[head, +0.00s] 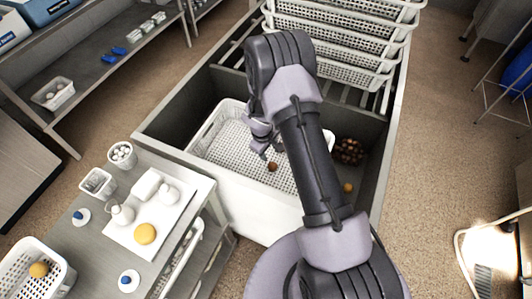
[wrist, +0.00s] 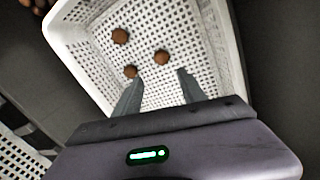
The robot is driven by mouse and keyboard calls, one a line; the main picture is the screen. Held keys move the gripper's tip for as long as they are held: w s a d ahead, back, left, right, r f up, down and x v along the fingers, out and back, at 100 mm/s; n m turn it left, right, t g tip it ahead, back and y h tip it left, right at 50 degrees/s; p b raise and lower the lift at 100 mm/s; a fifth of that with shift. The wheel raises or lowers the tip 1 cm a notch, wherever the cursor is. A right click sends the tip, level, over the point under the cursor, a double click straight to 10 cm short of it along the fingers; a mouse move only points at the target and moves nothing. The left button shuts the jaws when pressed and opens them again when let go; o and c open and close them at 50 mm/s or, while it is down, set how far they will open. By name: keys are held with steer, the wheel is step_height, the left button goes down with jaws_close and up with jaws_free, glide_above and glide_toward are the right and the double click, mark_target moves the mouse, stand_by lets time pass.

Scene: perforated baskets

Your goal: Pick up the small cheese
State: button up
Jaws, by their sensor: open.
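Three small brown round pieces lie on the floor of a white perforated basket (wrist: 215,25); which one is the small cheese, or whether any is, I cannot tell. In the wrist view they are an upper left piece (wrist: 120,36), a middle piece (wrist: 161,57) and a lower left piece (wrist: 130,72). In the head view one brown piece (head: 272,166) shows in the basket (head: 215,125); my arm hides part of it. My gripper (wrist: 160,82) is open and empty over the basket, its fingers pointing towards the pieces. It also shows in the head view (head: 262,148).
The basket stands in a deep grey trough (head: 160,122). Stacked white baskets (head: 345,50) stand at its back. A side table holds a yellow round (head: 144,233) on a white board.

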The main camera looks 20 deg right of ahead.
mark_target(273, 166)
steer(key=b+x, duration=0.5)
steer(key=x, duration=1.1)
steer(key=shift+a+f, duration=0.1)
steer(key=shift+f, duration=0.3)
steer(key=shift+r, duration=0.1)
jaws_close()
